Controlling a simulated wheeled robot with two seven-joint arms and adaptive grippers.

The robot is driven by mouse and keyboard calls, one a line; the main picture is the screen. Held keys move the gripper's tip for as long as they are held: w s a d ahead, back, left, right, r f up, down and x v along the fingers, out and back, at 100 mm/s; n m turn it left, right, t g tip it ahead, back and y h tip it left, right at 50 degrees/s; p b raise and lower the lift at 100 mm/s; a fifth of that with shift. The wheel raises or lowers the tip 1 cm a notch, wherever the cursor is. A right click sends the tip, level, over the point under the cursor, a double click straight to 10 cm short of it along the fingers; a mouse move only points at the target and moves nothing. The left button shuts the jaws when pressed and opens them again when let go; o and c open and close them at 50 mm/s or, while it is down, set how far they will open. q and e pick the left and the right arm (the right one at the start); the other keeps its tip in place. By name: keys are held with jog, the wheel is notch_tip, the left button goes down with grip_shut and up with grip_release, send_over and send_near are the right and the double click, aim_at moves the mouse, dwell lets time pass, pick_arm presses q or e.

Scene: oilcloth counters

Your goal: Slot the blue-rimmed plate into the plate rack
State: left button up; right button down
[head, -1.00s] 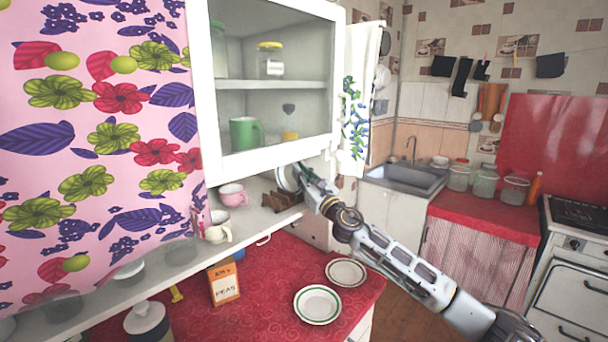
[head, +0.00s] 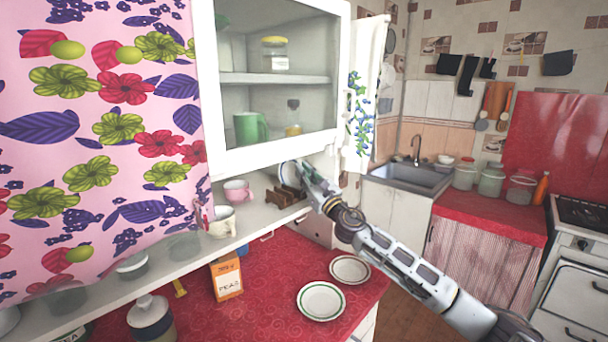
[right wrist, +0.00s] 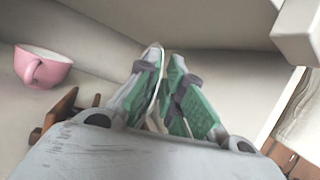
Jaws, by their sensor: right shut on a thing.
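My right gripper (head: 296,170) reaches in under the wall cabinet and is shut on a plate (head: 287,174). The plate is pale and stands on edge; its rim colour is hard to make out at this size. In the right wrist view the plate (right wrist: 155,60) shows nearly edge-on between the green finger pads of the gripper (right wrist: 166,85). The brown wooden plate rack (head: 281,198) sits on the shelf directly below and beside the plate. Whether the plate touches the rack is hidden. My left gripper is not seen.
A pink cup (head: 237,190) stands left of the rack, with a cream cup (head: 221,222) nearer. The cabinet's lower edge (head: 275,157) hangs close above the gripper. Two plates, one green-rimmed (head: 321,301), lie on the red counter below.

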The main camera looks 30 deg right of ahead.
jog(key=c, duration=1.5)
grip_release()
jog(key=shift+o, duration=0.2)
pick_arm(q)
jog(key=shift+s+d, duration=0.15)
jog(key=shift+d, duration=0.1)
pick_arm(e)
jog(key=shift+s+f, duration=0.1)
jog(key=shift+s, duration=0.05)
jog(key=shift+v, duration=0.85)
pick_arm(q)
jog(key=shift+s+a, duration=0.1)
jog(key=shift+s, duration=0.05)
pick_arm(e)
jog(key=v, duration=1)
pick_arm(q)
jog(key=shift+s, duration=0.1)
